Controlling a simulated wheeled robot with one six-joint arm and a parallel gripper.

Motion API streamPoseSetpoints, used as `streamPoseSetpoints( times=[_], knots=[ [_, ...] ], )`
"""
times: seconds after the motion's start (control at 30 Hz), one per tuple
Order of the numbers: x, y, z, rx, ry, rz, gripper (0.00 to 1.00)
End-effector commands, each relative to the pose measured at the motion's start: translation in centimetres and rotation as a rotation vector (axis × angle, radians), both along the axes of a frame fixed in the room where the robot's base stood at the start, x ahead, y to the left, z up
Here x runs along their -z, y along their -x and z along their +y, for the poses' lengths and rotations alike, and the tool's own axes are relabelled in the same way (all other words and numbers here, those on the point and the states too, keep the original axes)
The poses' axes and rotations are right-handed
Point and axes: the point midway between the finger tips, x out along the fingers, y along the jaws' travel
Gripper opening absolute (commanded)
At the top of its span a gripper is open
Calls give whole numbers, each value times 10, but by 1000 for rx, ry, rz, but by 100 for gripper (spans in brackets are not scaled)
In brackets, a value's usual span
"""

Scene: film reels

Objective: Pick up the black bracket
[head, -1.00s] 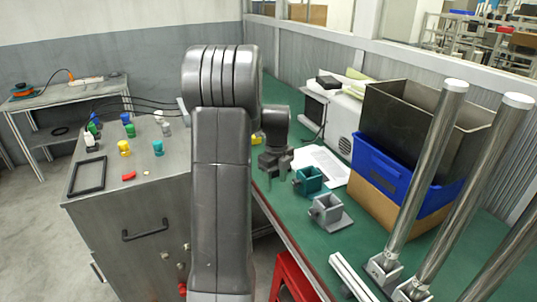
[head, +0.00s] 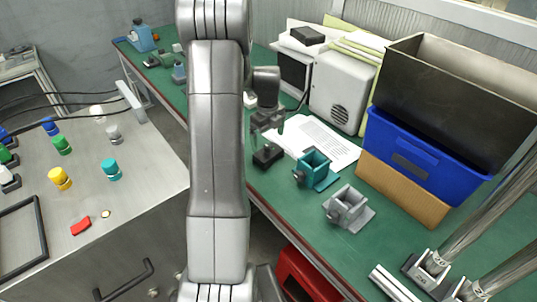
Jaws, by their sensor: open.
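The black bracket (head: 267,157) is a small dark block on the green bench top, just left of the white paper sheets. My gripper (head: 268,131) points down right above it, with its fingers close over its top. The fingers are open; whether they touch the bracket I cannot tell. A teal bracket (head: 316,171) and a grey bracket (head: 348,208) stand in a row to the right, nearer the bench's front.
White paper sheets (head: 318,143) lie behind the brackets. A blue crate (head: 405,160) on a cardboard box and a grey machine (head: 343,90) stand at the back. Metal posts (head: 480,235) rise at the right.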

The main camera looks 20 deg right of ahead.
Motion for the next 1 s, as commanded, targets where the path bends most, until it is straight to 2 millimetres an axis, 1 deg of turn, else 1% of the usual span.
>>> streamPoseSetpoints(
  times=[0.03,0.1,0.27,0.5,0.6,0.87,0.97,1.0],
  knots=[
    [6,0,0,0,0,1,100],
    [12,0,0,0,0,0,100],
    [22,0,0,0,0,0,100],
    [56,-1,-2,0,0,1,100],
    [64,-2,-2,0,0,1,100],
    [67,-2,-2,0,0,-1,100],
    [67,-2,-2,0,0,-1,82],
    [67,-2,-2,0,0,-1,74]
  ],
)
